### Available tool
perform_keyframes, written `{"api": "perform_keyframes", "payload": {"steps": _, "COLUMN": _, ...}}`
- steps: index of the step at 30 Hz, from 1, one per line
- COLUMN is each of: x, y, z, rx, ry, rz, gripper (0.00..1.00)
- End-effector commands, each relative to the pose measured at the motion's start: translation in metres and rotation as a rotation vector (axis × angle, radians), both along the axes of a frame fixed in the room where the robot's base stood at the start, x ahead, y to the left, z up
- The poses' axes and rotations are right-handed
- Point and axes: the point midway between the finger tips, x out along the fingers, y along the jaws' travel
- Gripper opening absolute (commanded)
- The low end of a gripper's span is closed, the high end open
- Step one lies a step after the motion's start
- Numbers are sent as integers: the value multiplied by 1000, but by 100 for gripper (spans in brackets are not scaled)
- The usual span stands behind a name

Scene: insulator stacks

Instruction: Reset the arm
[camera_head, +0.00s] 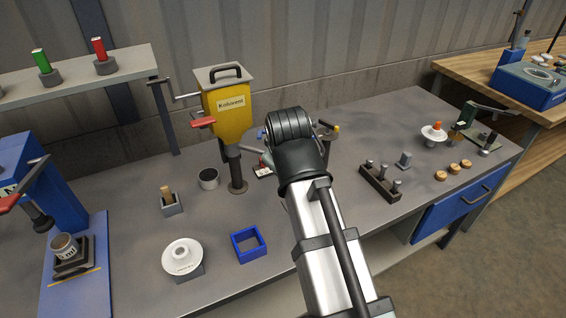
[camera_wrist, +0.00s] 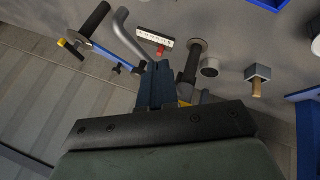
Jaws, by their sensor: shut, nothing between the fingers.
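My arm (camera_head: 322,215) reaches up from the bottom of the head view over the middle of the workbench (camera_head: 330,285). Its dark wrist hides my gripper there. In the wrist view my gripper (camera_wrist: 157,72) shows blue-grey fingers closed together, with nothing seen between them. They appear above the bench and apart from the small parts. A post with a round base (camera_wrist: 196,47) and a grey cup (camera_wrist: 209,68) lie just right of the fingers in that view.
A yellow hopper (camera_head: 228,112) with a red-handled crank stands left of my wrist. A white insulator disc (camera_head: 182,256) and a blue square frame (camera_head: 248,244) sit at the front. A dark peg rack (camera_head: 380,184) stands right of my arm. The wall is behind.

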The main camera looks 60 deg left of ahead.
Motion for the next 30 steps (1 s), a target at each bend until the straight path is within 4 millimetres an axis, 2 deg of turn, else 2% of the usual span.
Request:
{"api": "perform_keyframes", "payload": {"steps": 3, "x": -2, "y": -10, "z": 15, "rx": 2, "ry": 1, "rz": 1, "gripper": 0}}
{"api": "perform_keyframes", "payload": {"steps": 9, "x": -4, "y": -22, "z": 32, "rx": 0, "ry": 1, "rz": 2, "gripper": 0}}
{"api": "perform_keyframes", "payload": {"steps": 19, "x": -5, "y": -29, "z": 43, "rx": -1, "ry": 0, "rz": 1, "gripper": 0}}
{"api": "perform_keyframes", "payload": {"steps": 23, "x": -4, "y": -29, "z": 42, "rx": -2, "ry": 1, "rz": 0, "gripper": 0}}
{"api": "perform_keyframes", "payload": {"steps": 26, "x": 3, "y": -30, "z": 34, "rx": -10, "ry": 6, "rz": -15, "gripper": 0}}
{"api": "perform_keyframes", "payload": {"steps": 30, "x": 32, "y": -37, "z": 3, "rx": -43, "ry": 26, "rz": -74, "gripper": 0}}
